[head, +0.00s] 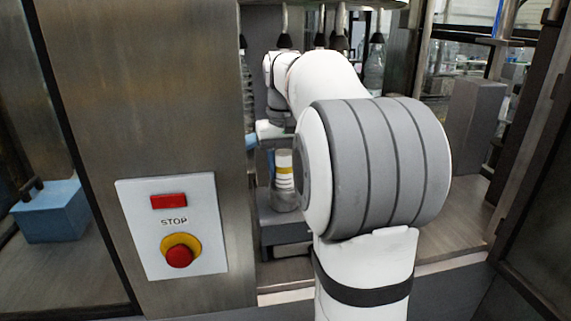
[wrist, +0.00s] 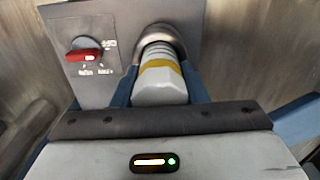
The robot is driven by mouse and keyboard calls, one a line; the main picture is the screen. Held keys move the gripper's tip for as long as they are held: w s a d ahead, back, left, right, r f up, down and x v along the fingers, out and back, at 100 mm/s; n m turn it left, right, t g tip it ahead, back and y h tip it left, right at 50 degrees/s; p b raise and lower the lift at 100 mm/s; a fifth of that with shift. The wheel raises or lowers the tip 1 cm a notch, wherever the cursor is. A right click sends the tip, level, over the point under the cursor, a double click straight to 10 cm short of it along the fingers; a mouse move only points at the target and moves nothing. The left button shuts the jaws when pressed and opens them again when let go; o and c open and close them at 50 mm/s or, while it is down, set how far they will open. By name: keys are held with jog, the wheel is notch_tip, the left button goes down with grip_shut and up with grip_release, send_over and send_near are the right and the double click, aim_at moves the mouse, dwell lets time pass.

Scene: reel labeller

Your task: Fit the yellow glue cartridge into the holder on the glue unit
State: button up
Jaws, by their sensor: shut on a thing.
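The glue cartridge (wrist: 160,82), white with a yellow band, stands between the blue fingers of my gripper (wrist: 158,88) in the wrist view. My gripper is shut on it. Its far end meets the round grey metal holder (wrist: 160,36); I cannot tell how deep it sits. In the head view the cartridge (head: 284,164) looks upright, with its lower end at the grey holder (head: 286,200). My arm hides much of the glue unit there.
A red rotary knob (wrist: 84,56) on a grey plate is left of the holder. A panel with a red STOP button (head: 179,256) is on the metal pillar. A blue box (head: 50,211) stands far left. A bottle (head: 375,68) and a grey block (head: 476,118) are behind my arm.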

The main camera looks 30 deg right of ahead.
jog(key=shift+f, duration=0.25)
jog(key=o, duration=1.2)
notch_tip(320, 180, up, 8)
jog(key=shift+f+p, duration=0.1)
jog(key=shift+p, duration=0.25)
